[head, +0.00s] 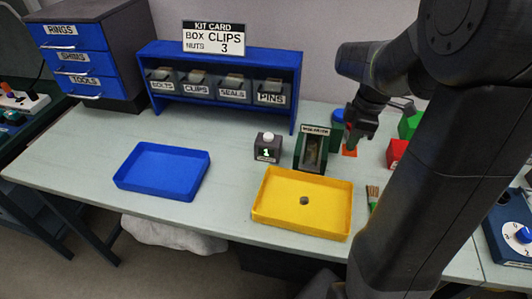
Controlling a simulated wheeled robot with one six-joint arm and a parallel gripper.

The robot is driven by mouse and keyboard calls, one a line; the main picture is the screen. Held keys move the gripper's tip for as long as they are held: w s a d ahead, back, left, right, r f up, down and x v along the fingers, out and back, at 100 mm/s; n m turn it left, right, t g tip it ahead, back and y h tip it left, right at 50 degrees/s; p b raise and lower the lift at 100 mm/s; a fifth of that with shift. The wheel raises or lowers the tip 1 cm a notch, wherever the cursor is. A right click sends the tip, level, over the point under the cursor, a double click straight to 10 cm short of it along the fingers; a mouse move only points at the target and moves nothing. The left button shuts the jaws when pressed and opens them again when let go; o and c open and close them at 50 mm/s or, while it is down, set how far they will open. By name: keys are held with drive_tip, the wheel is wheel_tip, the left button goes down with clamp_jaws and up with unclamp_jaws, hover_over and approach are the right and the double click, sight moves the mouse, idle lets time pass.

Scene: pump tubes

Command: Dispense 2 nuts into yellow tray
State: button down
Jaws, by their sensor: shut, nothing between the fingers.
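The yellow tray (262,211) stands near the front edge of the bench with one small dark nut (304,201) lying in it. Behind it is a dark box (267,153) with a white button on top and a green "1" on its front. To its right stands a dark green dispenser (312,150) with a sloped front and a label too small to read surely. My gripper (351,148) points down, shut and empty, to the right of the dispenser and apart from the tray and the button.
A blue tray (160,193) sits to the left. A blue rack (222,58) of labelled bins, a kit card (214,38) and a drawer unit (75,58) stand behind. Red (396,152) and green blocks and a brush (372,196) lie near my arm. Bench between blue tray and button box is clear.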

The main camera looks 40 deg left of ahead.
drive_tip(key=shift+f, duration=0.1)
idle(0.5)
drive_tip(key=shift+f+b, duration=1.4)
drive_tip(key=shift+f, duration=0.45)
drive_tip(key=shift+r, duration=0.2)
wheel_tip(320, 180, up, 10)
drive_tip(key=p, duration=0.8)
drive_tip(key=shift+p, duration=0.3)
drive_tip(key=shift+d, duration=0.1)
